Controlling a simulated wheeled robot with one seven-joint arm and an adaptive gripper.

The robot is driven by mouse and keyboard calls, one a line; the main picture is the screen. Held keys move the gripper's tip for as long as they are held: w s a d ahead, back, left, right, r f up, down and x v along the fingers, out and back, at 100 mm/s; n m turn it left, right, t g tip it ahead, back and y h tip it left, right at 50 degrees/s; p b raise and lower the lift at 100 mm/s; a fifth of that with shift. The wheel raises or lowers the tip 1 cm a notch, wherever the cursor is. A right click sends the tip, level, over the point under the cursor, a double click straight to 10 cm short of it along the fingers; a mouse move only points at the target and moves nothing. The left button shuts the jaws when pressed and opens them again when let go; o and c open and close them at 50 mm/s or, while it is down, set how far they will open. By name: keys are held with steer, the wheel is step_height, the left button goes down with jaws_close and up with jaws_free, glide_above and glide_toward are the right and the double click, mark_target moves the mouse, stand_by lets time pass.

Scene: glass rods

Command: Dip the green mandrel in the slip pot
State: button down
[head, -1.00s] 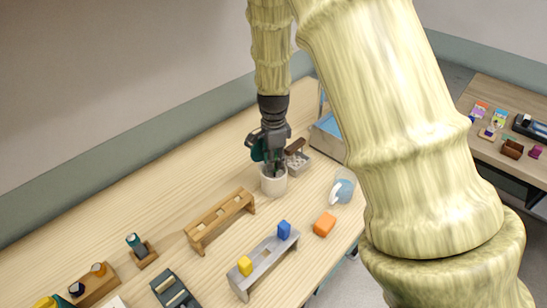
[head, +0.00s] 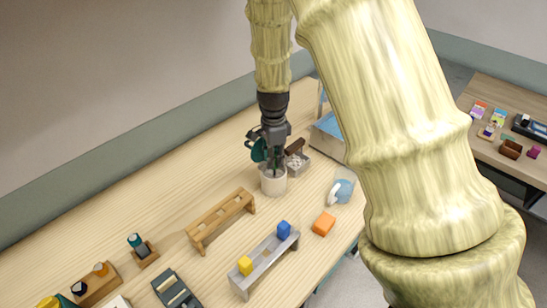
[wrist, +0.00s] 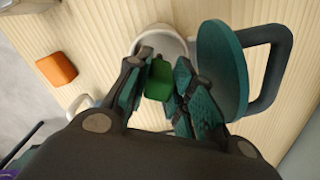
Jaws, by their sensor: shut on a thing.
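The slip pot (head: 273,184), a white round pot, stands on the wooden bench under my gripper (head: 271,165). In the wrist view, my gripper (wrist: 160,88) is shut on the green mandrel (wrist: 159,78); its green block shows between the teal finger pads. The pot's rim (wrist: 163,33) shows just beyond the block, and the mandrel lines up with the opening. The mandrel's lower part is hidden, so I cannot tell how deep it reaches. A teal disc (wrist: 222,70) with a dark loop sits right beside the fingers.
A grey tray of pale pieces (head: 297,162) stands close behind the pot. A jug (head: 342,189) and an orange block (head: 324,223) are to the right. A wooden rack (head: 220,219) and a grey rack (head: 265,266) with yellow and blue blocks stand nearer. Bench left of the pot is clear.

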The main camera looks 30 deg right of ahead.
steer(key=shift+r+p, duration=3.9)
steer(key=shift+r, duration=1.05)
